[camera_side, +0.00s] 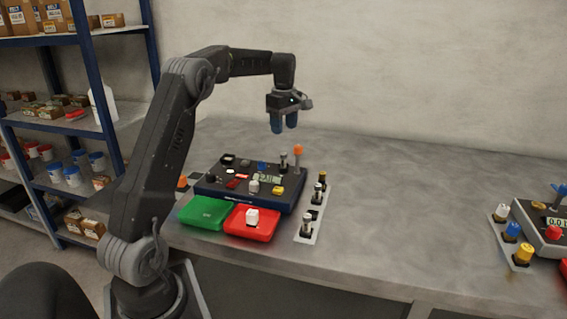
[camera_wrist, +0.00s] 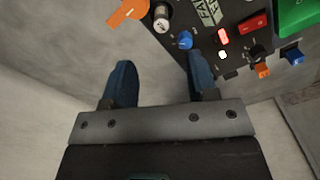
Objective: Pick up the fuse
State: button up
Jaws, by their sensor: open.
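My gripper (camera_side: 284,126) has blue fingertips and hangs above the back of the dark control panel (camera_side: 215,187). Its fingers are apart with nothing between them; they also show in the wrist view (camera_wrist: 160,62). A silver-topped cylinder (camera_side: 284,161), which looks like a fuse, stands upright at the panel's back right, below my gripper. It shows in the wrist view (camera_wrist: 161,19) beyond the fingertips, beside the orange lever. Similar dark and silver cylinders stand on a pale strip (camera_side: 304,237) right of the panel. I cannot tell which one the task means.
The orange-knobbed lever (camera_side: 298,150) stands close to the cylinder. A second panel (camera_side: 540,231) is far right. The table between is clear.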

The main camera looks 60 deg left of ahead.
aim_at(284, 154)
notch_tip(284, 154, down, 10)
jog(key=shift+s, duration=0.1)
dwell(0.4)
jog(key=shift+c, duration=0.3)
grip_shut()
jog(key=shift+r, duration=0.15)
